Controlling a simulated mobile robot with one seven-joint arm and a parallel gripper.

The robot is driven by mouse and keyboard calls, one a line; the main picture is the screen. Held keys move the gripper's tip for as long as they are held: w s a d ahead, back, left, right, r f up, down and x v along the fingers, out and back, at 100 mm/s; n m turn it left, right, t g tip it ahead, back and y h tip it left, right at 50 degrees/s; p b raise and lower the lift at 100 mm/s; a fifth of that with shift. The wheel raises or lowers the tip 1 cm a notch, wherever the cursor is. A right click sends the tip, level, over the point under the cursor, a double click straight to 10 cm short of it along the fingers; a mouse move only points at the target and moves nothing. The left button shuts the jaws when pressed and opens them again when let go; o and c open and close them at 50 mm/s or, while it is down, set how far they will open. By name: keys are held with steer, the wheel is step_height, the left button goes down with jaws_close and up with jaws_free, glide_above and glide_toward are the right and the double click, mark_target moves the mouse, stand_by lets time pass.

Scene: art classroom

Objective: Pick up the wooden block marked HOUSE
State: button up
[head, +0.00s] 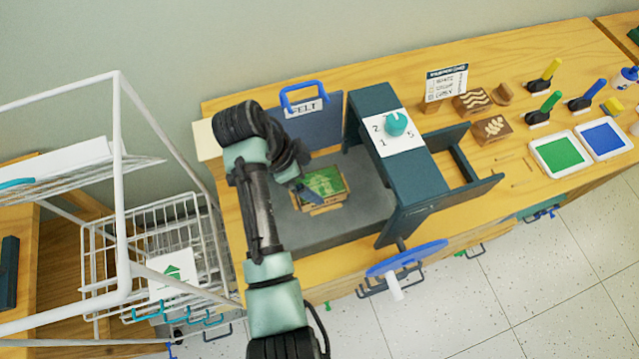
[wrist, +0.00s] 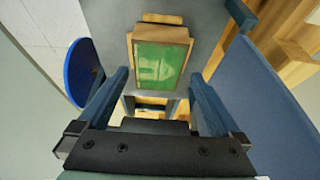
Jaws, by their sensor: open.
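The wooden block (head: 326,181) has a green face and wooden edges, and sits on the grey bed of the press-like station. In the wrist view the block (wrist: 160,62) shows a pale house shape on its green face. My gripper (wrist: 158,80) is open, with one blue finger on each side of the block's near end. Nothing is held, and I cannot tell whether a finger touches the block. In the head view my gripper (head: 308,192) reaches in from the left and hides part of the block's left side.
A blue-grey panel with a FELT label (head: 305,108) and blue handle stands behind the block. A dark housing with a teal knob (head: 396,123) stands right of it. A blue wheel (head: 405,258) is in front. A white wire rack (head: 150,225) stands left.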

mark_target(320, 184)
steer(key=x, duration=0.1)
steer(key=p+x, duration=0.1)
steer(key=x, duration=0.1)
steer(key=shift+d+f, duration=0.15)
steer(key=shift+d, duration=0.3)
steer(key=shift+d+f, duration=0.15)
steer(key=shift+f, duration=0.45)
steer(key=c, duration=1.1)
steer(key=shift+c, duration=0.8)
steer(key=shift+w+r, duration=0.1)
